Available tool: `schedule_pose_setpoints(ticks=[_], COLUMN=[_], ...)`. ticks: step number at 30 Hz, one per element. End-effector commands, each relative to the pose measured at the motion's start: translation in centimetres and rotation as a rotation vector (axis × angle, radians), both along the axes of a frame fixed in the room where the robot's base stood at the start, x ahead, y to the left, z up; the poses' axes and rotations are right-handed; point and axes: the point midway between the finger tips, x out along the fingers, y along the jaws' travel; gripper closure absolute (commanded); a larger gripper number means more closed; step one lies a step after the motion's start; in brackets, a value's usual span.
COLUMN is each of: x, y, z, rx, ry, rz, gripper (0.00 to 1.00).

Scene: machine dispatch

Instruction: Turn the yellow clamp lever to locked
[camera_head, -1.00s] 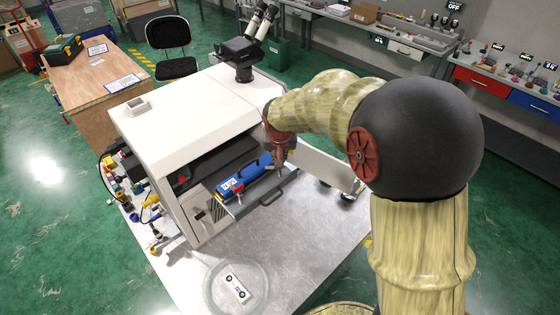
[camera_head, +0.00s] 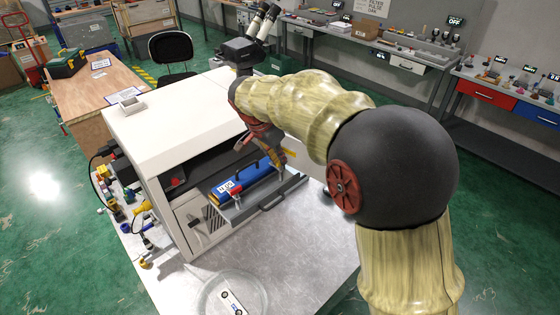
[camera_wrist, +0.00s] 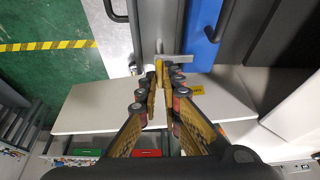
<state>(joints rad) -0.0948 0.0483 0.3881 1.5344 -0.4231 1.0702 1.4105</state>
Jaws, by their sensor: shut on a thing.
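The yellow clamp lever (camera_wrist: 159,67) shows as a narrow yellow piece between my fingertips in the wrist view, beside a grey crossbar. My gripper (camera_wrist: 159,84) is shut on it; the fingers hide most of the lever. The cylinder lies in a grey pull-out tray (camera_head: 245,211) at the front of a white machine (camera_head: 165,130). It also shows in the wrist view (camera_wrist: 205,35). The lever's exact angle is hard to tell.
A red-handled clamp (camera_head: 236,190) stands at the cylinder's left end. The tray's dark handle (camera_head: 272,201) sticks out in front. The metal tabletop (camera_head: 300,250) in front is mostly clear.

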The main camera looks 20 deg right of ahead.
Motion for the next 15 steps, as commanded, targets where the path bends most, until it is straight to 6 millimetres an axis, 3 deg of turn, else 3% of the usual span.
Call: schedule_pose_setpoints(ticks=[15], x=[0.06], y=[0.09], z=[0.02], rx=[0.001], ry=[0.0], rz=[-0.061], gripper=[1.0])
